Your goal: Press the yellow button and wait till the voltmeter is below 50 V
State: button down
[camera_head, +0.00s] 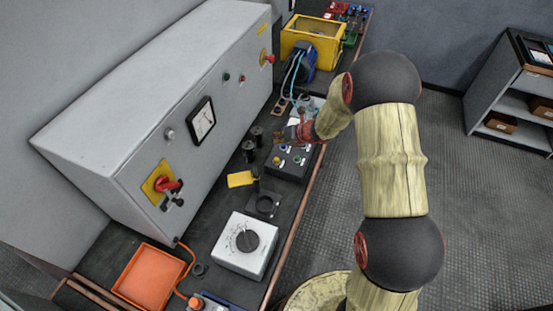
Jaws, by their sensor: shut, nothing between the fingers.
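The voltmeter (201,120) is a square dial with a black frame on the sloping front of the grey cabinet. Its needle shows, but the scale is too small to read. A dark control box (287,171) on the bench carries several small coloured buttons. A yellow button (276,160) seems to be at its left, near a blue one and a green one. My gripper (299,132) is shut and empty, pointing down at the far part of this box. The wrist partly hides it, and I cannot tell whether it touches anything.
Black cylinders (249,151), a yellow tag (241,179), a white dial box (245,245) and an orange tray (150,277) crowd the bench. A yellow crate (313,42) stands behind.

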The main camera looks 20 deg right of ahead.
aim_at(277, 160)
jog(key=shift+d+f+m, duration=0.1)
jog(key=shift+d+m, duration=0.2)
jog(key=shift+m, duration=0.9)
notch_tip(277, 160, down, 9)
jog(key=b, duration=0.7)
jog(key=shift+b, duration=0.35)
dwell(0.4)
jog(key=shift+f, duration=0.3)
jog(key=shift+f+b, duration=0.95)
jog(key=shift+f, duration=0.05)
dwell(1.1)
jog(key=shift+r, duration=0.15)
jog(key=shift+r+p, duration=1.2)
jog(key=shift+r, duration=0.05)
